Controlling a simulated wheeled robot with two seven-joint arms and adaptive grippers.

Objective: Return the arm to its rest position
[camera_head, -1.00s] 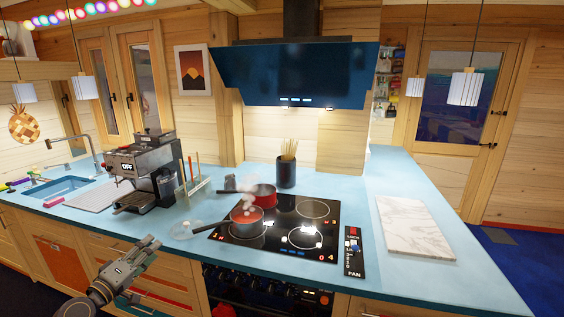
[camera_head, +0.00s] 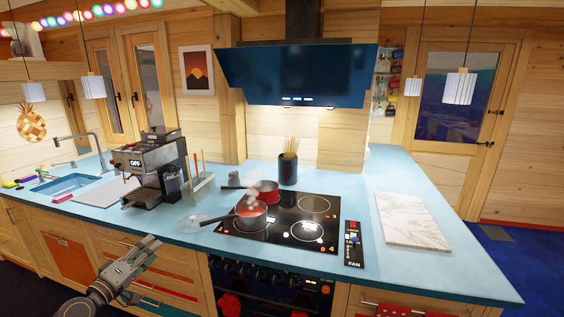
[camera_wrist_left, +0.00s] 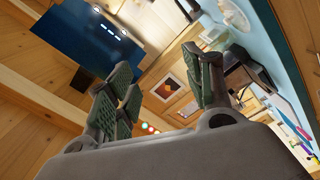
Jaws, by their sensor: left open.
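My left arm comes in at the lower left of the head view. Its gripper (camera_head: 148,254) is in front of the drawer fronts, below the blue counter's front edge, and apart from everything. In the left wrist view the gripper (camera_wrist_left: 165,92) has its dark green fingers spread apart with nothing between them. Beyond the fingers that view shows the hood, the wall picture and the counter, all tilted. My right gripper is not in view.
A dark blue hood (camera_head: 300,75) hangs above. The oven (camera_head: 265,283) is below the cooktop.

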